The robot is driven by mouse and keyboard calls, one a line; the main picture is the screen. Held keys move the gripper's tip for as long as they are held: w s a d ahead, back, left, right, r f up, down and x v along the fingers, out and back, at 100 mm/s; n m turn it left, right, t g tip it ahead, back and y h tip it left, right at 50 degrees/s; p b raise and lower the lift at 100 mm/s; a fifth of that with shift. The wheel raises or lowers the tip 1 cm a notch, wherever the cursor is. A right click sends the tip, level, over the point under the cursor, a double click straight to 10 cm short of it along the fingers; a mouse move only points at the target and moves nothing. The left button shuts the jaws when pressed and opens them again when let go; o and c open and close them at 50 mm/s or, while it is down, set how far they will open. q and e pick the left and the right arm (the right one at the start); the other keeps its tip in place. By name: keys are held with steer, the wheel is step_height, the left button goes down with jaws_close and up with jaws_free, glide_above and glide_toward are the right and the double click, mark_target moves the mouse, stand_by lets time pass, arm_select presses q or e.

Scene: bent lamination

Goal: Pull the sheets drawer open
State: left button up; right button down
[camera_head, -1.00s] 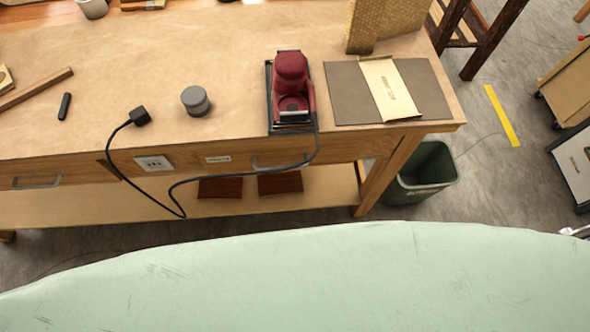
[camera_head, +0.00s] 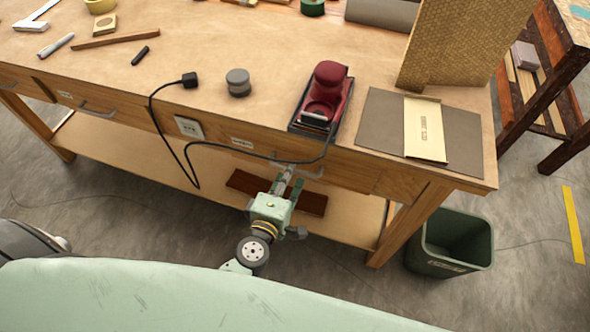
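The workbench front has a drawer (camera_head: 345,174) on the right, with a small label (camera_head: 242,142) I cannot read. Its metal handle (camera_head: 298,174) is partly hidden by the black cord and my gripper. The drawer looks shut. My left gripper (camera_head: 288,183) is pale green and points up at the drawer front, just below the handle. Its fingers look apart with nothing seen between them; I cannot tell whether they touch the handle. Another drawer with a handle (camera_head: 97,112) is at the left. My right gripper is not in view.
A red sander (camera_head: 328,92) stands on the bench (camera_head: 215,45) above the drawer; its black cord (camera_head: 154,112) hangs over the front edge near the outlet. Dark red blocks (camera_head: 313,203) lie on the lower shelf. A green bin (camera_head: 450,242) stands right of the bench leg.

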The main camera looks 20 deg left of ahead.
arm_select(q)
steer(key=w, duration=0.3)
steer(key=shift+d+f, duration=0.2)
steer(key=shift+f, duration=0.05)
steer(key=shift+w, duration=0.1)
jaws_close()
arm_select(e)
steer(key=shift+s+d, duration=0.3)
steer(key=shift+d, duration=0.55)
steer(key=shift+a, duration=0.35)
